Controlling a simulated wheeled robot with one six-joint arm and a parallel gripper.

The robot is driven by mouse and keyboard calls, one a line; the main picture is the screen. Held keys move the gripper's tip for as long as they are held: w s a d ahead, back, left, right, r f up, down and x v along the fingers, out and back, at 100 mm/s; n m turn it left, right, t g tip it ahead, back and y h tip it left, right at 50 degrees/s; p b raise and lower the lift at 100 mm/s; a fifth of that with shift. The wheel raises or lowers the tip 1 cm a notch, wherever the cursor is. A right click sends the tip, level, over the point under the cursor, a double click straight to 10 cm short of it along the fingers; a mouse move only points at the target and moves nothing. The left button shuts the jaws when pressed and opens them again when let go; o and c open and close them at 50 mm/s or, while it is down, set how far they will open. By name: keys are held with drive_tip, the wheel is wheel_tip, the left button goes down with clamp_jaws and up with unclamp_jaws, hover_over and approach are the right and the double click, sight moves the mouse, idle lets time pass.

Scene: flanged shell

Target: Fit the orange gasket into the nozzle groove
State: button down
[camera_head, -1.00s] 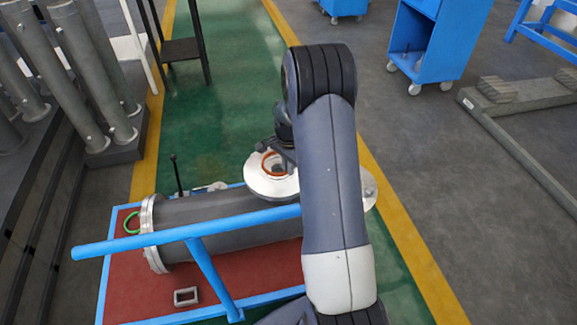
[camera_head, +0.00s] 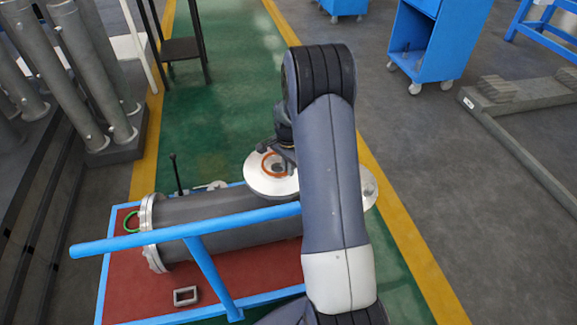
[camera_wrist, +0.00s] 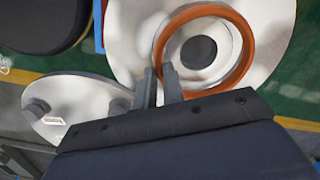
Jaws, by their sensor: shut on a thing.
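The orange gasket (camera_wrist: 248,56) is a ring held at its near left edge between the fingertips of my gripper (camera_wrist: 160,74). It lies over the white nozzle flange (camera_wrist: 275,25), around the dark bore (camera_wrist: 199,52). In the head view the gasket (camera_head: 264,166) shows above the flange (camera_head: 258,186), with my gripper (camera_head: 285,152) at its right, partly hidden by my arm. I cannot tell whether the gasket touches the flange or hovers just above it. The groove itself is not clear.
The grey shell (camera_head: 205,215) lies on a red-topped cart (camera_head: 262,268) with a blue rail (camera_head: 140,244) in front. A green ring (camera_head: 128,224) is at its left flange (camera_head: 150,222). A small metal frame (camera_head: 186,296) lies on the cart. Another pale disc (camera_wrist: 65,92) shows at left.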

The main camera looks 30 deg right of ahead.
drive_tip(key=shift+f+b, duration=0.5)
drive_tip(key=shift+f, duration=0.3)
drive_tip(key=c, duration=1.4)
unclamp_jaws()
drive_tip(key=shift+c, duration=0.2)
drive_tip(key=shift+r, duration=0.1)
wheel_tip(320, 180, up, 11)
drive_tip(key=p, duration=0.1)
drive_tip(key=shift+f, duration=5.2)
